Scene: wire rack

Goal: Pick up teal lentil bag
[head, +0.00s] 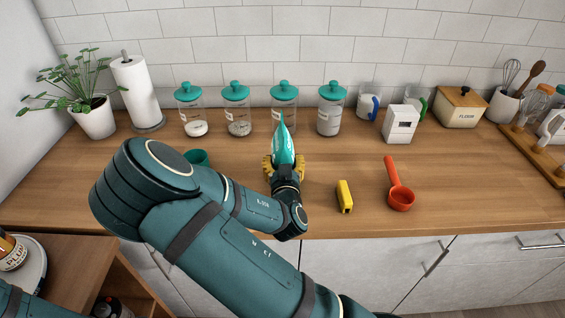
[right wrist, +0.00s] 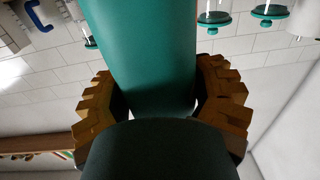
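The teal lentil bag (head: 285,150) stands roughly upright, its pointed top up, in front of the glass jars in the head view. My right gripper (head: 284,166) has its yellow-brown fingers on both sides of the bag and is shut on it. In the right wrist view the bag (right wrist: 145,50) fills the space between the two ridged fingers of the gripper (right wrist: 160,95). The bag's lower part is hidden by the gripper, so I cannot tell whether it touches the counter. My left gripper is not in view.
Several teal-lidded jars (head: 236,115) stand behind the bag. A teal cup (head: 197,157) is partly hidden behind my right arm. A yellow object (head: 344,196) and a red scoop (head: 399,195) lie to the right. Wooden counter (head: 460,185) at the front right is clear.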

